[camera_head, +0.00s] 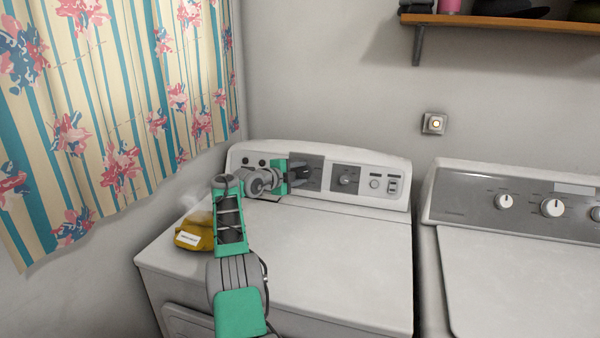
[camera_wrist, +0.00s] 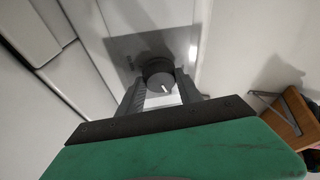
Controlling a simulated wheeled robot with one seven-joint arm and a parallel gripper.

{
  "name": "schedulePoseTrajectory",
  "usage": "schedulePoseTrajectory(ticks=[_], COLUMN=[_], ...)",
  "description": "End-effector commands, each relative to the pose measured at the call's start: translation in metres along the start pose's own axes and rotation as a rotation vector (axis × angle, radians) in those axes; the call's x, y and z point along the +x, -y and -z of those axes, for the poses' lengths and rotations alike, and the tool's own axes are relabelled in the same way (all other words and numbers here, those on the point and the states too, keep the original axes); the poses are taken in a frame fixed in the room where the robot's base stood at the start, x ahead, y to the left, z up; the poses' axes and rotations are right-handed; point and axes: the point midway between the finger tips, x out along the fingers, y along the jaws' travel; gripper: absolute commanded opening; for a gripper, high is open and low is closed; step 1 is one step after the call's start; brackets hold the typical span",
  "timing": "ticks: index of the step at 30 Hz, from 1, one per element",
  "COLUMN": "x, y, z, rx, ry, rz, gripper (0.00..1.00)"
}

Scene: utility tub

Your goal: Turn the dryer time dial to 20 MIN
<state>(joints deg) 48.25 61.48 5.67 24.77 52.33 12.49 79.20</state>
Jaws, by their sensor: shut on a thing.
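The dryer (camera_head: 320,255) is the white machine on the left, with a raised control panel along its back. My gripper (camera_head: 303,172) reaches the left dark plate of that panel and covers most of the dial there. In the wrist view, a dark grey round dial (camera_wrist: 158,72) with a white pointer mark sits between my two fingers, which are shut on it from both sides. The labels around it are too small to read, so its setting cannot be told.
Another dial (camera_head: 345,180) is on the plate to the right, beside small knobs and switches. A yellow packet (camera_head: 194,232) lies on the dryer top at left. A second machine (camera_head: 525,265) stands at right. A wooden shelf (camera_head: 510,22) hangs above.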

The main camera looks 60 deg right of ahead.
Motion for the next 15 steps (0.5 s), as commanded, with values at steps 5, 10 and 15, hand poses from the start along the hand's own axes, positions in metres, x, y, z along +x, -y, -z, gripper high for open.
schedulePoseTrajectory(ticks=[5, 10, 15], x=[-0.0004, -0.0001, 0.0007], y=[-0.0014, -0.001, -0.0006], z=[-0.0016, -0.0009, 0.0005], rx=[-0.002, -0.002, -0.002], ry=[0.002, 0.001, -0.001], rz=[-0.001, -0.001, -0.001], gripper=[0.01, 0.54, 0.63])
